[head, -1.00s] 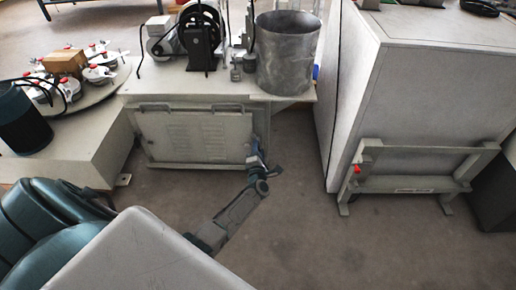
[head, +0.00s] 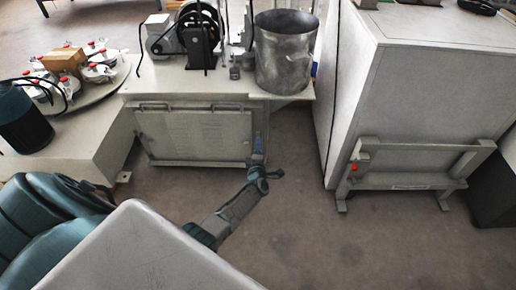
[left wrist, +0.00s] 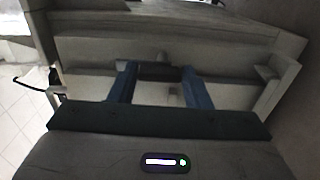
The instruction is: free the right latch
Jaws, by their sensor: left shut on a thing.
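The grey cabinet under the bench has a slotted front panel (head: 185,137). Two bar-shaped fittings run along its top edge, a left one (head: 155,107) and a right one (head: 227,108). My left gripper (head: 258,140) is at the panel's right side, with its blue fingers pointing up. In the left wrist view, the fingers of my left gripper (left wrist: 158,75) are on either side of a short dark piece (left wrist: 158,71) and shut on it; it appears to be the right latch. The head view does not show it clearly behind the fingers. My right gripper is not in view.
A metal drum (head: 285,55) and a motor with a black wheel (head: 198,35) stand on the bench. A large grey box (head: 425,95) with a low frame (head: 405,182) stands at right. The floor between it and the bench is clear.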

